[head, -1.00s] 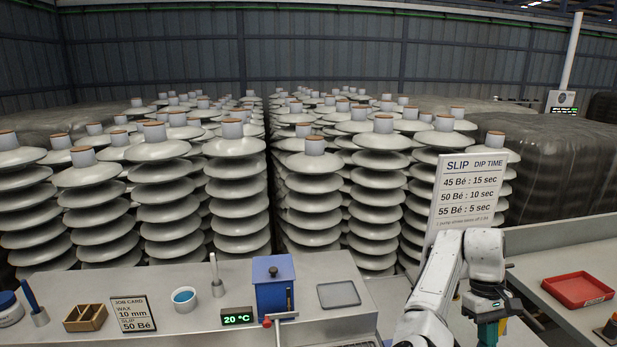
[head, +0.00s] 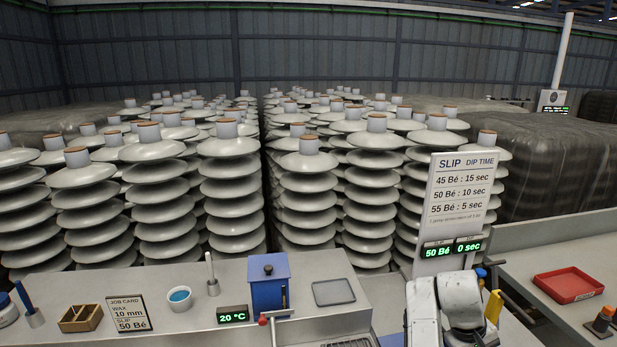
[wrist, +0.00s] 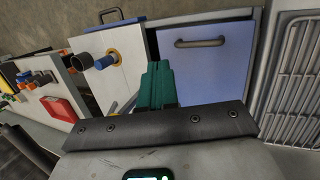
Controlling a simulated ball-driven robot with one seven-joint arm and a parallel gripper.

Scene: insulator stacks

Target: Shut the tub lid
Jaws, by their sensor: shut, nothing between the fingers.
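No tub with an open lid can be made out for certain. On the counter in the head view stands a blue box (head: 270,295) with a dark knob on its flat top, which looks closed. In the wrist view, a blue panel (wrist: 204,72) with a dark bar handle stands ahead and to the right of my gripper; I cannot tell whether it belongs to the tub. My gripper (wrist: 158,72) shows green fingers, pressed together and empty, in front of the panels. In the head view the fingers are hidden, and only my white arm shows at the bottom.
The counter holds a white cup (head: 179,299), a job card (head: 129,314), a wooden box (head: 80,318) and a grey tray (head: 334,292). A dip-time sign (head: 458,205) stands behind my arm. A red tray (head: 568,286) lies on the right-hand bench. Insulator stacks fill the background.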

